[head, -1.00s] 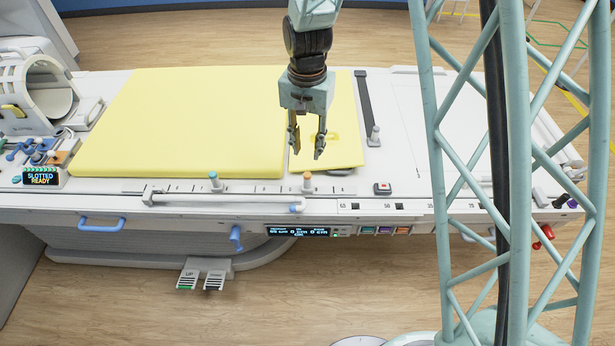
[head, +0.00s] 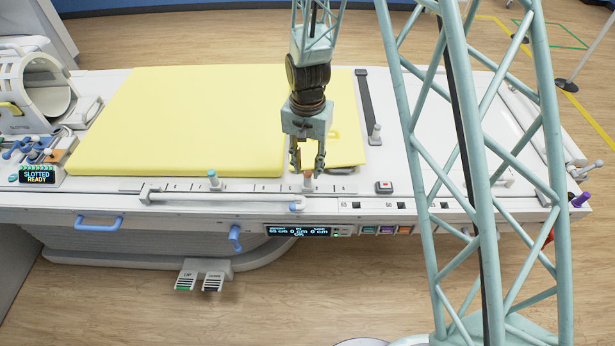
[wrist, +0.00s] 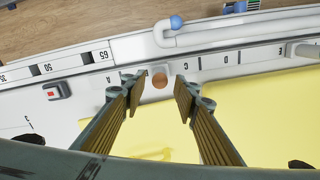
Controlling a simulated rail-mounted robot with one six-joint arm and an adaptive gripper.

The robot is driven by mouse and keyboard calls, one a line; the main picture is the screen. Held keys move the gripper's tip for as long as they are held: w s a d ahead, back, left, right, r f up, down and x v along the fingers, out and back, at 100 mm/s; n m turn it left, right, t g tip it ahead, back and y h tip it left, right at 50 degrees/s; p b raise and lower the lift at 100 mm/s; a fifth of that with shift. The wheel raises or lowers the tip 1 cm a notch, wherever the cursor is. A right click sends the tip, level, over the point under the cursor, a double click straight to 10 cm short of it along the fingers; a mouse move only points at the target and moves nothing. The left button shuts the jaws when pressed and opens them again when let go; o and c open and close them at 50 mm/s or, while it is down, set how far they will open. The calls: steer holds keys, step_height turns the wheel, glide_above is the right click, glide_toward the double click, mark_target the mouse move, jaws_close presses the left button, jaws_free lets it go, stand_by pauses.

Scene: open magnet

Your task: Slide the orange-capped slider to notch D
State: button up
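The orange-capped slider (head: 308,177) stands on the notched rail (head: 262,187) along the table's near edge. In the wrist view its round orange cap (wrist: 160,81) shows between my fingertips, with a gap on each side. My gripper (head: 308,173) points down and is open around the cap; it also shows in the wrist view (wrist: 160,88). Beside the rail, letter A (wrist: 125,82) is left of the cap, and C (wrist: 199,62) and notch D (wrist: 225,57) are to its right. The mark under the slider is hidden.
A grey bar with a blue end (head: 293,206) runs in front. A red-button box (head: 384,187) is to the right. The yellow pad (head: 190,120) lies behind the rail.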

mark_target(308, 173)
steer(key=shift+f+b, duration=0.4)
steer(key=shift+f, duration=1.65)
jaws_close()
